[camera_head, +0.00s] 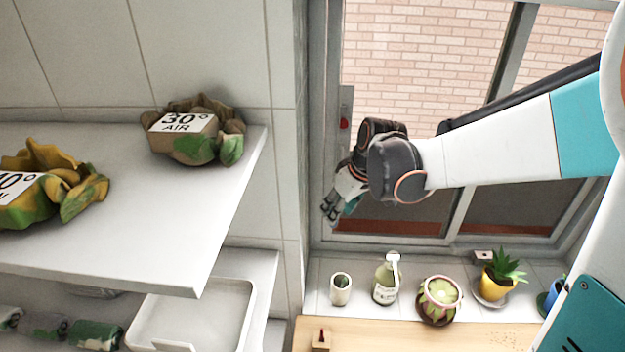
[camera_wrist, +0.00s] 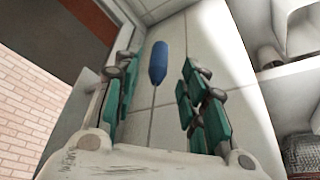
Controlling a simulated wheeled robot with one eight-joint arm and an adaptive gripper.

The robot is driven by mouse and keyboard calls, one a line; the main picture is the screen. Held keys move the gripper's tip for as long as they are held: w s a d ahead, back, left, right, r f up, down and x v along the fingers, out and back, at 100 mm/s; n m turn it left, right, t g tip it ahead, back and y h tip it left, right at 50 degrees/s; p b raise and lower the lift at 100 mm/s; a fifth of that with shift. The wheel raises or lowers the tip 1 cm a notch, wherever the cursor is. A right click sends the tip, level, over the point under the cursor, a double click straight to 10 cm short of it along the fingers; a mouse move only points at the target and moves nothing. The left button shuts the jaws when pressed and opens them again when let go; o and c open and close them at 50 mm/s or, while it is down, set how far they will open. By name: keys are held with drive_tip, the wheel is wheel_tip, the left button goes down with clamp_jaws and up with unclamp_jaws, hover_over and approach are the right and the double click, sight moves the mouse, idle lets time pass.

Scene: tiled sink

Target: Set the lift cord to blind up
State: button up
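My gripper (camera_head: 338,204) is in front of the left side of the window, near the window frame, with its fingers pointing down and left. In the wrist view, its two green-padded fingers (camera_wrist: 160,85) are spread apart. A blue elongated handle (camera_wrist: 158,63), which looks like the pull of the lift cord, appears between the fingers against the white tiles. I see clear space on both sides of it and no contact. How far it is from the fingertips in depth I cannot tell. I cannot make out the cord itself, and the handle does not show in the head view.
On the sill below stand a grey cup (camera_head: 341,289), a bottle (camera_head: 385,282), a round pot (camera_head: 439,300) and a yellow potted plant (camera_head: 495,286).

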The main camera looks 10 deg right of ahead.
drive_tip(key=shift+x, duration=2.15)
clamp_jaws()
